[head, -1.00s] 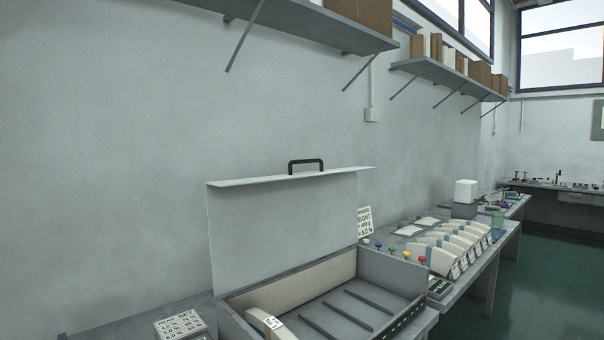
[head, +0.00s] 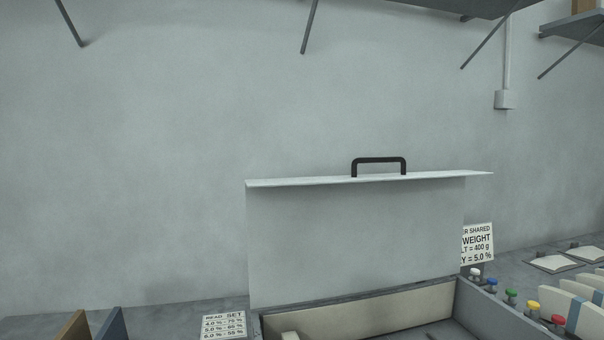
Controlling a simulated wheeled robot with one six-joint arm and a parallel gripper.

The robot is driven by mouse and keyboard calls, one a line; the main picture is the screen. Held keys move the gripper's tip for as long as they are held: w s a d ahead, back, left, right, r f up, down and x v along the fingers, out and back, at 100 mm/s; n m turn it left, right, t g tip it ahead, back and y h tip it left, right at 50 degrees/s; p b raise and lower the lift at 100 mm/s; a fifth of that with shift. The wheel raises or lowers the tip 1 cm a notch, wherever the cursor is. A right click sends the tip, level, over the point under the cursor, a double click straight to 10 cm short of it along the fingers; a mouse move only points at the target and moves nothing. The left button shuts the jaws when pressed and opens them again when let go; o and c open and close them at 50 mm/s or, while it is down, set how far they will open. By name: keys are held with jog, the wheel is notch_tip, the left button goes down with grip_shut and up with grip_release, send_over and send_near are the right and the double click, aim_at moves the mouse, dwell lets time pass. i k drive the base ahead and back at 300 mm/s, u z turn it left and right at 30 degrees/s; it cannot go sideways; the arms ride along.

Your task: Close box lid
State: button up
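The box lid (head: 355,235) stands raised and upright at the back of the open box. Its flat top edge carries a black handle (head: 379,160). The grey box (head: 478,312) shows only in part at the bottom of the head view; its pale inner back wall (head: 370,312) is visible and its front is cut off by the picture's edge. A small part of a pale object (head: 290,335) shows inside the box at the left. My gripper is not in view.
Shelf brackets (head: 310,25) hang high above. The wall area above the lid is clear.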

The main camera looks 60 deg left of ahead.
aim_at(308, 239)
jog(key=u, duration=0.95)
jog(key=i, duration=0.9)
jog(key=u, duration=1.75)
jog(key=k, duration=0.9)
jog(key=z, duration=0.8)
jog(key=i, duration=0.1)
jog(key=u, duration=0.05)
